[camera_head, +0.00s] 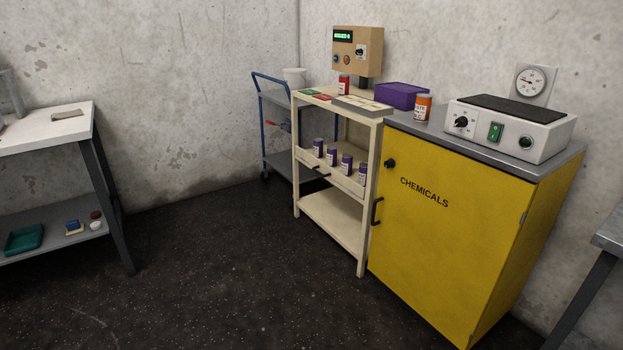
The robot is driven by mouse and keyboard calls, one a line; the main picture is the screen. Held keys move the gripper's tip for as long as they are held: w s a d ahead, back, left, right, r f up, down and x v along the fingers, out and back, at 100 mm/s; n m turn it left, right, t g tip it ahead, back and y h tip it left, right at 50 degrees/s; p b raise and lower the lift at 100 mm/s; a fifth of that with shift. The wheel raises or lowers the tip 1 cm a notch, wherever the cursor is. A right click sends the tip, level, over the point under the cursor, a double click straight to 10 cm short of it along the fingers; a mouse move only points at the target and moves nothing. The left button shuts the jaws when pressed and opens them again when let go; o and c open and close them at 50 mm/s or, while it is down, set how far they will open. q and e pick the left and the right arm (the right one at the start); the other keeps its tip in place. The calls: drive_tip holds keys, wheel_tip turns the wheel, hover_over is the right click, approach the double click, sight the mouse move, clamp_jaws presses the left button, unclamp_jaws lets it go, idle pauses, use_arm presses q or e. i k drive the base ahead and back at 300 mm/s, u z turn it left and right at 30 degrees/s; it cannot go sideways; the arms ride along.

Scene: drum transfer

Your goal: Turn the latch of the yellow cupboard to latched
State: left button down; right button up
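The yellow cupboard (440,240) stands at the right, marked "CHEMICALS" on its front. Its door looks shut. A black round latch knob (390,163) sits near the upper left corner of the door; I cannot tell its setting. A black bar handle (376,211) is below it on the door's left edge. Neither of my grippers is in view.
A cream shelf (330,212) with several purple jars stands against the cupboard's left side. A blue trolley (270,135) is behind it. A white table (60,130) is at the left, and a grey table edge (610,235) at the right. The dark floor in front is clear.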

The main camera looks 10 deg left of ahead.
sight(391, 162)
drive_tip(key=u, duration=0.9)
drive_tip(key=i, duration=1.25)
drive_tip(key=u, duration=0.4)
drive_tip(key=i, duration=1.9)
drive_tip(key=z, duration=1.7)
drive_tip(key=i, duration=0.9)
drive_tip(key=z, duration=0.8)
